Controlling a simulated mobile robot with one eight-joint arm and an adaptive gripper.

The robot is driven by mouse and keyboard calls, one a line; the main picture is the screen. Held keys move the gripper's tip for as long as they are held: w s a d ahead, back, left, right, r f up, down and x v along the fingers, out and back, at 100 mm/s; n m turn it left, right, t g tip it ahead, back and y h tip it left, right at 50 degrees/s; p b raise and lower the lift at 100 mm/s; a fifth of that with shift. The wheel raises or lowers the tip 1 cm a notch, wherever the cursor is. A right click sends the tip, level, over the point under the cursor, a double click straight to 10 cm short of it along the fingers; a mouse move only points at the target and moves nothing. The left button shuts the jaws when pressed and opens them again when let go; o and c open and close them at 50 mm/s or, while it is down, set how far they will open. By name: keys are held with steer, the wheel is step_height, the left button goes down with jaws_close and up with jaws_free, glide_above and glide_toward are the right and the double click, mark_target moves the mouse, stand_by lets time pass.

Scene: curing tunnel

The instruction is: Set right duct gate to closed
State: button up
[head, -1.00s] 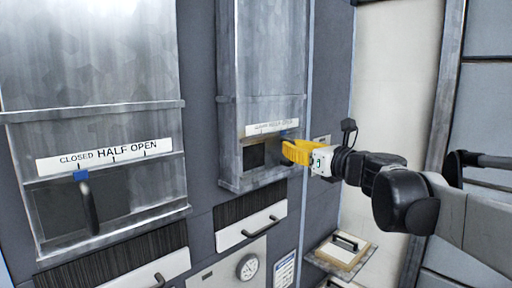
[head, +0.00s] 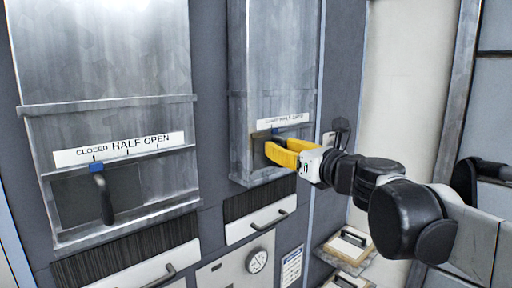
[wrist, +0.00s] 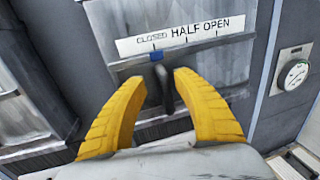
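The right duct gate has a dark upright handle (wrist: 166,88) with a blue marker (wrist: 156,57) at its top. In the wrist view the marker is just below the CLOSED tick of the label strip (wrist: 187,35), which reads CLOSED, HALF, OPEN. My yellow gripper (wrist: 160,80) is around the handle, one finger on each side. The fingers are spread, with a gap on the left; the right finger is close to the handle, and contact cannot be told. In the head view my gripper (head: 268,148) hides the handle, and the marker (head: 276,130) shows above it.
The left duct gate (head: 105,195) has its blue marker at its CLOSED tick. Drawer fronts with handles (head: 270,218) and a round gauge (head: 257,261) are below. A shelf with a clipboard-like item (head: 347,246) is at lower right.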

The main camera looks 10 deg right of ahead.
steer(key=shift+d, duration=0.2)
steer(key=v, duration=1.2)
steer(key=shift+a, duration=0.15)
steer(key=s+a+f+n+g+h+b, duration=0.15)
steer(key=f+n+b, duration=0.45)
steer(key=f, duration=0.7)
steer(key=s+a+f+n+g+b, duration=0.2)
steer(key=s+f+n+g+b, duration=0.15)
steer(key=f+b, duration=0.7)
steer(key=s+a+f+n+g+b, duration=0.15)
steer(key=f+n+b, duration=0.35)
steer(key=f, duration=1)
steer(key=s+d+f+n+g+h+b, duration=0.1)
steer(key=f+n+b, duration=0.4)
steer(key=f, duration=0.6)
steer(key=s+d+f+n+g+h+b, duration=0.1)
steer(key=s+d+f+n+h+b, duration=0.2)
steer(key=f+n+b, duration=0.3)
steer(key=s+d+f+n+g+h+b, duration=0.1)
steer(key=f+n+b, duration=0.4)
steer(key=f, duration=1)
steer(key=s+d+h+b, duration=0.1)
steer(key=s+b, duration=0.1)
steer(key=shift+s+d+f+b, duration=0.25)
steer(key=shift+s+f+b, duration=0.05)
steer(key=shift+s+f, duration=0.05)
